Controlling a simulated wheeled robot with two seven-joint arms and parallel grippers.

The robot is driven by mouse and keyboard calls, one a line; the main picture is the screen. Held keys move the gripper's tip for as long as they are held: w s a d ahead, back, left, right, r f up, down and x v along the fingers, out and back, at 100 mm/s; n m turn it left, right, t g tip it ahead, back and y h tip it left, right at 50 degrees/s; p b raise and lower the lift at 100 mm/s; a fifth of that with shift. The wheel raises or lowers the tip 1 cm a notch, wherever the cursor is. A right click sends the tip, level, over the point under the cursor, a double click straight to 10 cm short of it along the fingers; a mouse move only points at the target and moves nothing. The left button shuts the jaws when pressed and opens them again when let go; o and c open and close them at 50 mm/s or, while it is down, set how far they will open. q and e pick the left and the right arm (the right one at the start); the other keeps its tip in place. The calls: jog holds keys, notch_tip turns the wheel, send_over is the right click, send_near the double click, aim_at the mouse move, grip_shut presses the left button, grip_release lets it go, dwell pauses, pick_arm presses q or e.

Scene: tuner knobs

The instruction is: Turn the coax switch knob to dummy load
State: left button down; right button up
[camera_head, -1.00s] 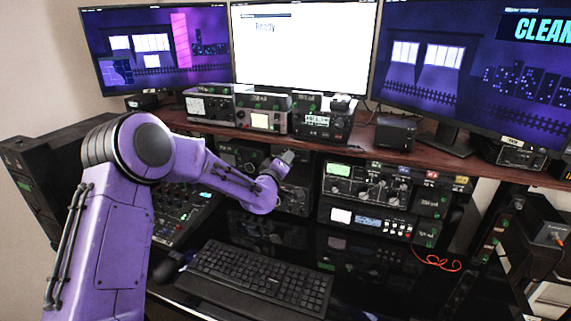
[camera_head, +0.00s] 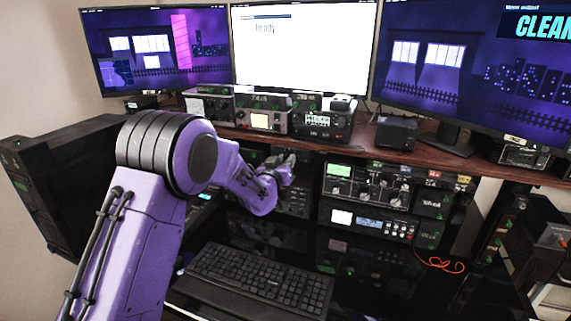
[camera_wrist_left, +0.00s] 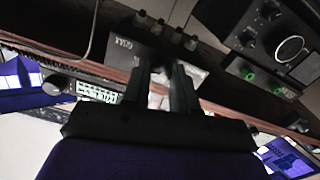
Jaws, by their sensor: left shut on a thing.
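My left gripper (camera_head: 288,167) is in front of the dark equipment under the wooden shelf, left of the rack with the green display. In the left wrist view its two dark fingers (camera_wrist_left: 163,80) reach to a grey panel (camera_wrist_left: 125,47) with white lettering. They are shut on a small knob, which looks like the coax switch knob; the fingers hide most of it. Its pointer and the position marks cannot be read. My right gripper is not in view.
A rack unit with several knobs (camera_head: 368,185) stands right of the gripper. The wooden shelf (camera_head: 400,150) with radios runs above it. A keyboard (camera_head: 262,280) lies below on the dark desk. A red cable (camera_head: 440,264) lies at right.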

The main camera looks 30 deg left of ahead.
pick_arm(q)
jog(key=shift+f+m, duration=0.15)
jog(key=shift+m, duration=0.35)
jog(key=c, duration=0.9)
grip_release()
jog(key=shift+s, duration=0.1)
jog(key=b+v, duration=0.2)
jog(key=v, duration=0.8)
jog(key=shift+s+b, duration=0.25)
jog(key=shift+b, duration=0.1)
